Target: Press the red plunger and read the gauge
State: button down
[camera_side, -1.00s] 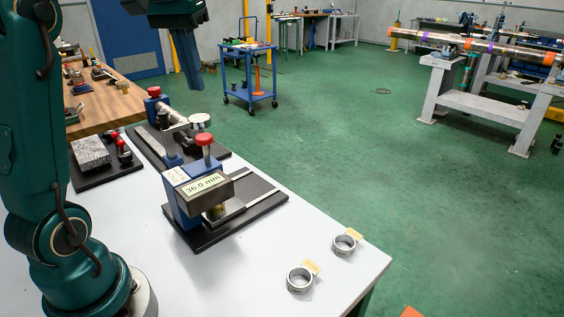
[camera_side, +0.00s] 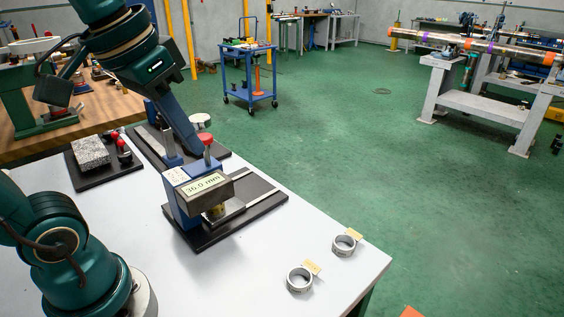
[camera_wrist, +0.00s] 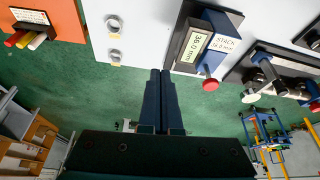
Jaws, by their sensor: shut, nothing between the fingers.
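The red plunger (camera_side: 206,139) stands upright on a blue gauge stand on a black base plate. The gauge display (camera_side: 203,183) faces the front; in the wrist view the display (camera_wrist: 191,46) appears to read 36.0 mm, though its digits are small.
A second fixture stands behind, its white round knob (camera_side: 201,119) close to the fingers. A granite block (camera_side: 91,152) sits on a black plate at left. Two metal rings (camera_side: 299,279) (camera_side: 344,244) with tags lie at front right. The white tabletop is clear around them.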

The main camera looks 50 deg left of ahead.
notch_tip(320, 180, down, 8)
jog(key=s+d+m+t, duration=0.1)
jog(key=s+d, duration=0.1)
jog(key=shift+s, duration=0.2)
